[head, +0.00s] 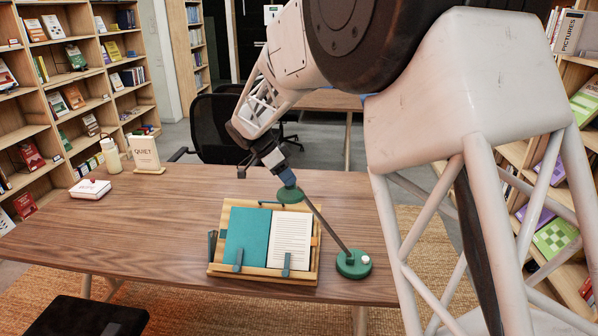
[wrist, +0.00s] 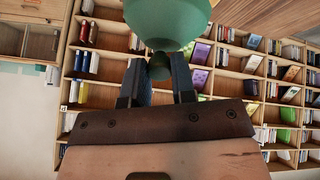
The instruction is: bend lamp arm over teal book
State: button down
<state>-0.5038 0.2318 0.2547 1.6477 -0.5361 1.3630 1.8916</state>
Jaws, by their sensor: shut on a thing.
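The lamp has a round green base (head: 353,264) on the desk, right of the book stand, a thin grey arm (head: 328,229) leaning up to the left, and a green shade (head: 290,196). The teal book (head: 247,240) lies on a wooden book stand (head: 291,274), with a white printed page on its right. The shade appears near the top of that page; its exact height above it is hard to tell. My gripper (head: 287,178) is shut at the top of the lamp head. In the wrist view my fingers (wrist: 158,80) close around a small green knob below the shade (wrist: 168,20).
A QUIET sign (head: 146,152), a cream bottle (head: 111,155) and a white box with a red knob (head: 90,189) stand at the desk's left. A black chair (head: 218,127) is behind the desk. The desk's left middle is clear.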

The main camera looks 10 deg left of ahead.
jog(key=shift+a+f, duration=0.4)
jog(key=shift+a, duration=0.2)
jog(key=c, duration=0.9)
grip_release()
jog(key=shift+c, duration=0.2)
jog(key=v, duration=0.7)
jog(key=shift+a+r, duration=0.25)
jog(key=shift+a, duration=0.1)
jog(key=shift+d, duration=0.1)
